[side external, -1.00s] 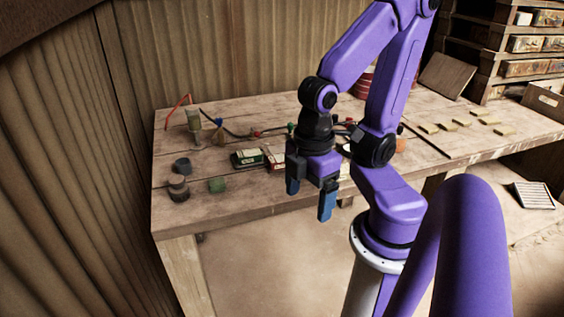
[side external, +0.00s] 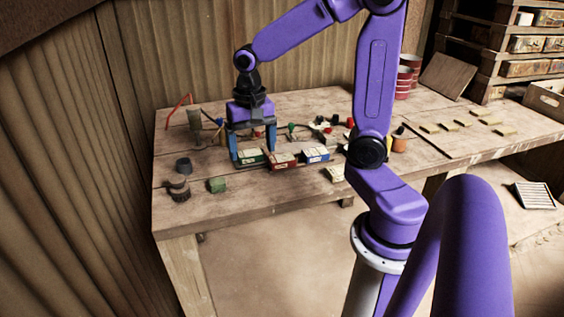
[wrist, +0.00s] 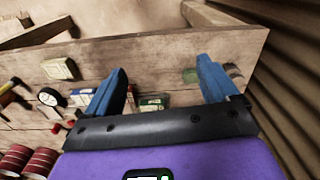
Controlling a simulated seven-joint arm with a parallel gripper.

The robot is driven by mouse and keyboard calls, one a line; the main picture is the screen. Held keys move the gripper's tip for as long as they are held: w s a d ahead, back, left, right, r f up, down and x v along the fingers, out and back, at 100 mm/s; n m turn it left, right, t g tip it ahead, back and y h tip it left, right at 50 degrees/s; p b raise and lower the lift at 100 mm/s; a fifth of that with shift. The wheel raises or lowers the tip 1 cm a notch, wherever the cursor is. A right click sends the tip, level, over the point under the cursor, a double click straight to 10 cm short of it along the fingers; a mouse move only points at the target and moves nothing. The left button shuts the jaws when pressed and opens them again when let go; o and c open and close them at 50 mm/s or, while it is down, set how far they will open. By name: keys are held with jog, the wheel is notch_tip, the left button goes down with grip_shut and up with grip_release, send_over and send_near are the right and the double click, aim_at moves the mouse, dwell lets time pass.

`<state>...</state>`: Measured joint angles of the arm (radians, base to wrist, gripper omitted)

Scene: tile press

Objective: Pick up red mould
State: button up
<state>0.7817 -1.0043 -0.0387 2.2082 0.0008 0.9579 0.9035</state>
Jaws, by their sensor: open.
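A small red box-shaped piece (side external: 283,161), which looks like the red mould, lies on the wooden table in a row between a green one (side external: 250,160) and a blue-and-white one (side external: 316,156). My gripper (side external: 253,150) is open and empty, pointing down over the green piece, left of the red one in the side view. In the wrist view my gripper (wrist: 162,68) has its fingers spread; the green piece (wrist: 152,104) shows between them. The red piece is mostly hidden behind the left finger there.
A green block (side external: 217,185) and dark round pieces (side external: 180,188) stand at the table's left front. Several small coloured-top items, including a green one (side external: 291,130), stand behind the row. Red-banded tins (side external: 404,82) stand at the back.

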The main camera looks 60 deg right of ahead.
jog(key=w+d+m, duration=0.4)
jog(key=d+m, duration=0.5)
jog(key=d, duration=0.1)
jog(key=m, duration=1)
send_over(282, 158)
jog(key=f, duration=1.2)
jog(key=shift+s+d, duration=0.15)
jog(key=shift+s, duration=0.1)
jog(key=shift+w+f, duration=0.15)
jog(key=shift+f, duration=1.4)
jog(key=shift+w+f, duration=0.15)
jog(key=shift+f, duration=1.35)
jog(key=c, duration=1.4)
jog(key=shift+o, duration=0.2)
jog(key=shift+r, duration=0.1)
